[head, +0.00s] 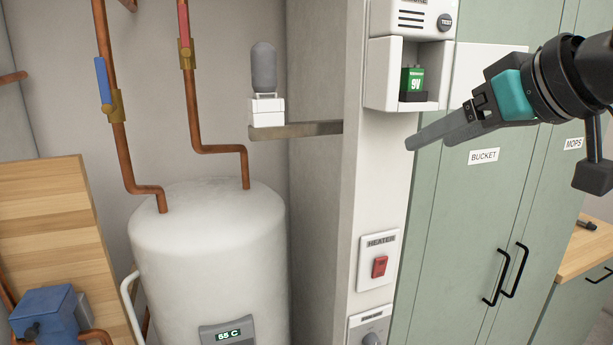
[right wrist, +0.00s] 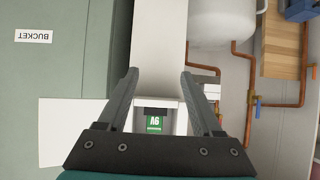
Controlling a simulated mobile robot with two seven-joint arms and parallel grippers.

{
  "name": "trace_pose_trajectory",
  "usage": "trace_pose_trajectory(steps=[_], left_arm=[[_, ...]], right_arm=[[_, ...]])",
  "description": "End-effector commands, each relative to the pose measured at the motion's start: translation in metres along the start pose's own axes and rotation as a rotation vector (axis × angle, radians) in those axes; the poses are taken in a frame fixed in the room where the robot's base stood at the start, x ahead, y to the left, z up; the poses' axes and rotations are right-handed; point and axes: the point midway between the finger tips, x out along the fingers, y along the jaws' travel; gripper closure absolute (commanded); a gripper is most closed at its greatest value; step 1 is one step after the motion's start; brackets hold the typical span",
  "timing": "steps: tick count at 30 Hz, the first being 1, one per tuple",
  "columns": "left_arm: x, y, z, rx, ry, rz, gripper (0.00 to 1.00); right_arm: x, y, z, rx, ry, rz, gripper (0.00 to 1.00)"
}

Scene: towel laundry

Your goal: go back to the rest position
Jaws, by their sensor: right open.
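My right gripper (head: 412,143) comes in from the upper right of the head view, in front of the green cabinet. It is empty. In the right wrist view its two fingers (right wrist: 160,80) stand wide apart with nothing between their tips. Beyond and between the fingers, a green 9V battery (right wrist: 154,123) sits in the open compartment of a white wall unit. In the head view the battery (head: 411,80) is to the left of the gripper, apart from it. My left gripper is in neither view.
A white boiler (head: 210,240) with copper pipes stands at the left. A narrow shelf (head: 298,130) juts out beside the wall pillar. A red heater switch (head: 379,266) is on the pillar. Tall green cabinets (head: 460,220) with black handles fill the right; a wooden counter (head: 580,250) is beyond.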

Motion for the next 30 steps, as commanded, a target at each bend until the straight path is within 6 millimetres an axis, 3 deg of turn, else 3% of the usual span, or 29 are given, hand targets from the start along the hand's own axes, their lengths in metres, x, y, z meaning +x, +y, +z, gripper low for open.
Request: trace_pose_trajectory(steps=[1,6,15,23,30], left_arm=[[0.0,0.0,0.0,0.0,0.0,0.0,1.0],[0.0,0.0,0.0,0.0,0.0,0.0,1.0],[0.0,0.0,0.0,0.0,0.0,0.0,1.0],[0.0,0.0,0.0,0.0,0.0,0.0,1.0],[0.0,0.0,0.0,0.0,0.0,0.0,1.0]], right_arm=[[0.019,-0.002,0.016,0.005,-0.027,-0.009,0.33],[0.068,-0.007,0.065,0.016,-0.091,-0.018,0.33],[0.128,-0.023,0.168,0.05,-0.204,-0.021,0.33],[0.149,-0.04,0.267,0.088,-0.315,-0.001,0.33],[0.143,-0.057,0.36,0.121,-0.434,0.039,0.33]])
